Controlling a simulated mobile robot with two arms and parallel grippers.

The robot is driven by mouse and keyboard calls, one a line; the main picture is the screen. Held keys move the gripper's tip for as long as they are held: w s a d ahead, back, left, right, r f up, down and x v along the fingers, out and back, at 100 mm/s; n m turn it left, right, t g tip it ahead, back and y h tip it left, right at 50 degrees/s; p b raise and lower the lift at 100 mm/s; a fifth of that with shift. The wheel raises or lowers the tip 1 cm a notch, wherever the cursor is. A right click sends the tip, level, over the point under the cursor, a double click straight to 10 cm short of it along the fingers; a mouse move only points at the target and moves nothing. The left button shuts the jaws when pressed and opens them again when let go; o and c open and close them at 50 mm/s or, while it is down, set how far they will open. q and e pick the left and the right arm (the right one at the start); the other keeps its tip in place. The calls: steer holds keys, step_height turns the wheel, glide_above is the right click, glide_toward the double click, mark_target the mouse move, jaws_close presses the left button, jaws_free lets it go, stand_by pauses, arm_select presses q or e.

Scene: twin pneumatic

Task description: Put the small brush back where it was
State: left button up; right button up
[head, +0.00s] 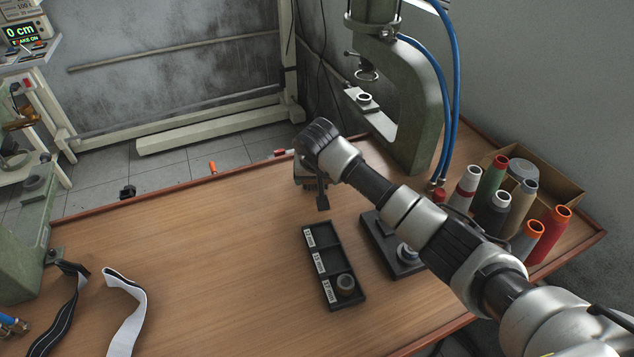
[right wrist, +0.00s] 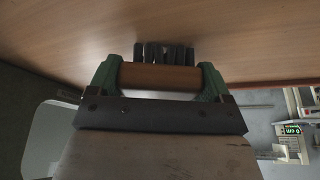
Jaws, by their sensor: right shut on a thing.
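My right gripper (right wrist: 160,76) is shut on the small brush (right wrist: 160,77). In the right wrist view the brush's brown body lies crosswise between the green fingers, with a row of dark bristles (right wrist: 165,52) beyond it toward the wooden surface. In the head view my right arm reaches in from the right, and the gripper (head: 314,190) is over the table behind the black labelled tray. The brush is hard to make out there. My left gripper is not in view.
The wooden table (head: 190,240) is clear at centre left. The black tray (head: 318,262) holds a round part in its front compartment. A second dark holder (head: 378,232) is under my arm. A green press (head: 415,130) and several thread spools (head: 490,182) stand right. Straps (head: 125,310) lie left.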

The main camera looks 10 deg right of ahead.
steer(key=shift+f, duration=0.15)
steer(key=shift+f, duration=0.1)
steer(key=o, duration=0.8)
steer(key=d+b+v, duration=0.1)
steer(key=v, duration=1.1)
steer(key=shift+a, duration=0.45)
